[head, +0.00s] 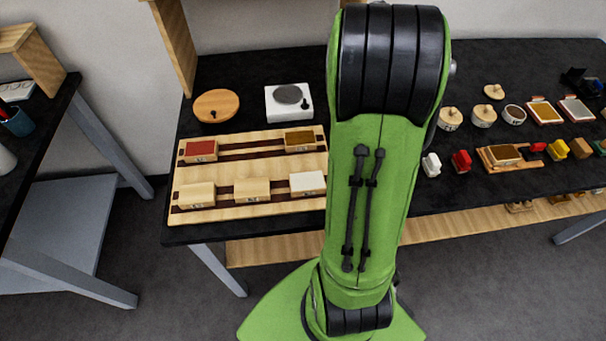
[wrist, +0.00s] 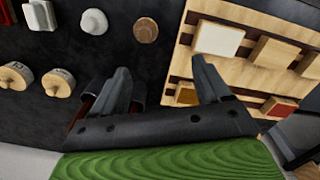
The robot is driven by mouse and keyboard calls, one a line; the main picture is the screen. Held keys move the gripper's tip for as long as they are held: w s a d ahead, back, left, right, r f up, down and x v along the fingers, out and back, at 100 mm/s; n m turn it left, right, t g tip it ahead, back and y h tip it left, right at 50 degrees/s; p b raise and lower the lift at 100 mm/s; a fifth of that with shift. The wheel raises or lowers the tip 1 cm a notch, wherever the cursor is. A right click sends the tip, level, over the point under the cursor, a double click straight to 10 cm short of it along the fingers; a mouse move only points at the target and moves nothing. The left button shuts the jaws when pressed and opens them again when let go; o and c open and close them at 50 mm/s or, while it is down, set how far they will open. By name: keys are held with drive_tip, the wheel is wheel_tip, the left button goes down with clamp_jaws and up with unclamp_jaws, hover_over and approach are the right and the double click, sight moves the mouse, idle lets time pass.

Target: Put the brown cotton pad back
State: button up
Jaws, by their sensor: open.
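A block with a brown top (head: 299,138) sits at the upper right of the slotted wooden board (head: 245,213). It shows partly in the wrist view (wrist: 187,95), beside my right-hand finger. Another brown-topped block (head: 504,153) lies on a small wooden tray (head: 487,160) at the right of the table. I cannot tell which is the brown cotton pad. My gripper (wrist: 160,65) is open above the table next to the board, with nothing seen between its fingertips. In the head view my green arm hides it.
The board also holds a red-topped block (head: 200,150), a white-topped block (head: 307,183) and two plain wooden blocks. Lidded round jars (head: 450,118), a white piece (head: 431,164) and a red piece (head: 461,161) stand right of my arm. A white scale (head: 289,103) stands behind the board.

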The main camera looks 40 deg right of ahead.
drive_tip(key=a+r+t, duration=0.2)
drive_tip(key=a+r, duration=0.4)
drive_tip(key=a, duration=0.5)
drive_tip(key=s+a+r+n+t, duration=0.1)
drive_tip(key=s+a+t, duration=0.1)
drive_tip(key=a, duration=0.4)
drive_tip(key=s+a+r+t, duration=0.2)
drive_tip(key=s+a, duration=0.3)
drive_tip(key=a, duration=0.2)
drive_tip(key=shift+s+n, duration=0.3)
drive_tip(key=shift+n, duration=0.1)
drive_tip(key=shift+a, duration=0.1)
